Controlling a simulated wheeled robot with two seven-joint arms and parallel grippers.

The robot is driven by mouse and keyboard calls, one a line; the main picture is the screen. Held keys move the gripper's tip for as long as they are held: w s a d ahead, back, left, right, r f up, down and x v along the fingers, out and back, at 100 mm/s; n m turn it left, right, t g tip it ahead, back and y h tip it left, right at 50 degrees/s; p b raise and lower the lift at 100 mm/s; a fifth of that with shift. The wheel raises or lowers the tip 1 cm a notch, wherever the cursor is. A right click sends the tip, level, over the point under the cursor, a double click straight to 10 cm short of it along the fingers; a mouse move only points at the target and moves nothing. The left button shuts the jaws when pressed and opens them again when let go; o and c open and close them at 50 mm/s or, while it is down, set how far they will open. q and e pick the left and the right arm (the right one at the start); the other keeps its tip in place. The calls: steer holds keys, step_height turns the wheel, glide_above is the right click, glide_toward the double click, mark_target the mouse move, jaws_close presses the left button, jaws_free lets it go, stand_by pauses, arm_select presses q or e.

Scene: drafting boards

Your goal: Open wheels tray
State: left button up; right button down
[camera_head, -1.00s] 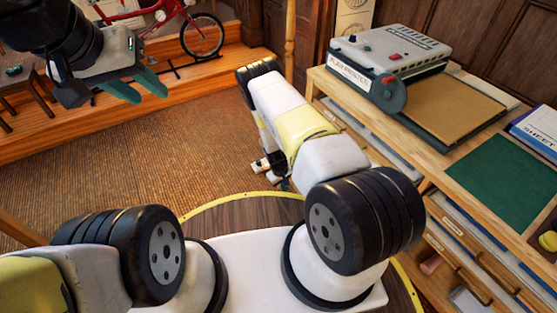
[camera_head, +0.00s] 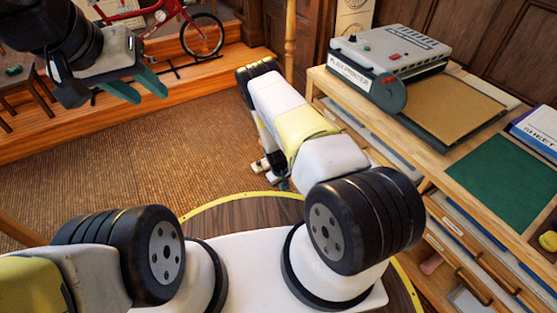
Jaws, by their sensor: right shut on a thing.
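The wooden cabinet (camera_head: 412,157) on the right has several shallow trays in its front, some with small label plates and handles. I cannot read which tray is the wheels tray. My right gripper (camera_head: 281,184) is low beside my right forearm, to the left of the cabinet. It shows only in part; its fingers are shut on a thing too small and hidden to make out. My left gripper (camera_head: 136,88) is at the upper left, its two green fingers apart and empty, well away from the cabinet.
A grey and green machine (camera_head: 392,62) with a brown bed and a dark green mat (camera_head: 506,180) lie on the cabinet top. A red bicycle (camera_head: 160,18) stands on a wooden platform (camera_head: 225,75) at the back. The woven carpet (camera_head: 165,150) between is clear.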

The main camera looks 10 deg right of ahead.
steer(key=a, duration=0.1)
steer(key=s+a, duration=0.1)
steer(key=a, duration=0.2)
steer(key=shift+s+a, duration=0.1)
steer(key=shift+s, duration=0.15)
steer(key=c, duration=1.5)
jaws_free()
steer(key=shift+s+a+r, duration=0.1)
steer(key=shift+a+r, duration=0.15)
steer(key=shift+r, duration=1.05)
steer(key=shift+s+a+r, duration=0.1)
steer(key=shift+a+r, duration=0.1)
steer(key=shift+r, duration=1.05)
steer(key=shift+s+a+r, duration=0.1)
steer(key=shift+a+r, duration=0.15)
steer(key=shift+r, duration=1.05)
steer(key=shift+r, duration=0.1)
